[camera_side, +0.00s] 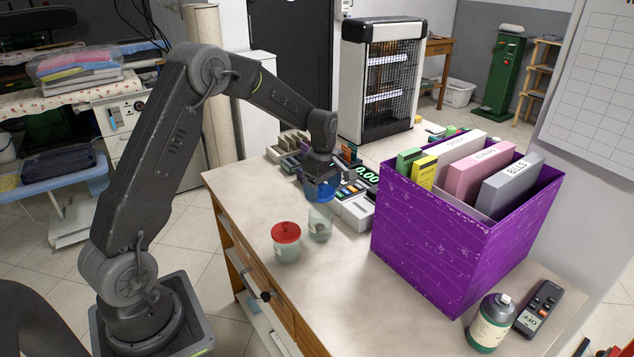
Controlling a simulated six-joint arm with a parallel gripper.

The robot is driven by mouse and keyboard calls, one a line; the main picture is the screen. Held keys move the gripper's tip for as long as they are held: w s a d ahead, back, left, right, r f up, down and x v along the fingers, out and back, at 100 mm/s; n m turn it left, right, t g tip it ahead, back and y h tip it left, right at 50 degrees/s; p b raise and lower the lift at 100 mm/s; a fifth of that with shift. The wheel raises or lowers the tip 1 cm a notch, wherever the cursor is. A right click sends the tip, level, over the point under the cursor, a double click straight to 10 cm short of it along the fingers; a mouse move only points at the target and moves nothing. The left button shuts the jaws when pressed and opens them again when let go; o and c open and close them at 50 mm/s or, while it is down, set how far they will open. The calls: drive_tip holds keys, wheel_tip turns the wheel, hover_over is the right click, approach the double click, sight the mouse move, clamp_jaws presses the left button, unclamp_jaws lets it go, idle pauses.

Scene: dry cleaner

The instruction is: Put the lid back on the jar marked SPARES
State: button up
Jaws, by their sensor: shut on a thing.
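My gripper (321,183) points down over the counter and is shut on a blue lid (320,194). A clear jar (320,226) stands upright directly below the blue lid. The lid is at or just above the jar's mouth; I cannot tell whether they touch. Something greyish shows inside this jar. A second clear jar (286,251) with a red lid (286,232) on it stands to the left and nearer the front edge. I cannot read a SPARES marking on either jar. The gripper's fingertips are partly hidden by the lid.
A cash register (355,207) stands close behind and right of the clear jar. A purple box (430,240) of files fills the right side. The counter (345,285) is clear in front.

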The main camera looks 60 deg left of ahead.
drive_tip(key=shift+f, duration=2.6)
drive_tip(key=shift+f, duration=0.2)
drive_tip(key=o, duration=0.8)
drive_tip(key=shift+r, duration=3.55)
clamp_jaws()
